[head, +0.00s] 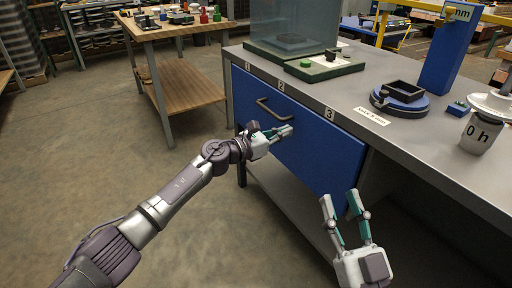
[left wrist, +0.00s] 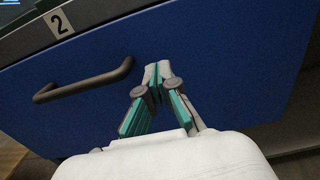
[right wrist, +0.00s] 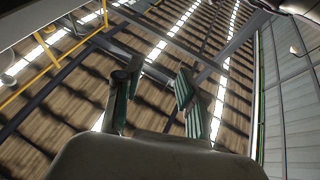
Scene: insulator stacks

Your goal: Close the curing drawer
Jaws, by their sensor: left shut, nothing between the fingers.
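The blue curing drawer (head: 310,150) is set under the grey bench top, with a dark bar handle (head: 272,112) on its front. The drawer front looks close to the bench edge; I cannot tell whether a gap is left. My left gripper (head: 288,131) is shut and empty, at the drawer front just right of the handle. In the left wrist view its fingertips (left wrist: 157,68) point at the blue panel (left wrist: 215,60), right of the handle (left wrist: 85,84); contact is unclear. My right gripper (head: 341,196) is open and empty, in front of the drawer's right end.
A wooden table (head: 170,27) stands behind left. Floor at left is clear.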

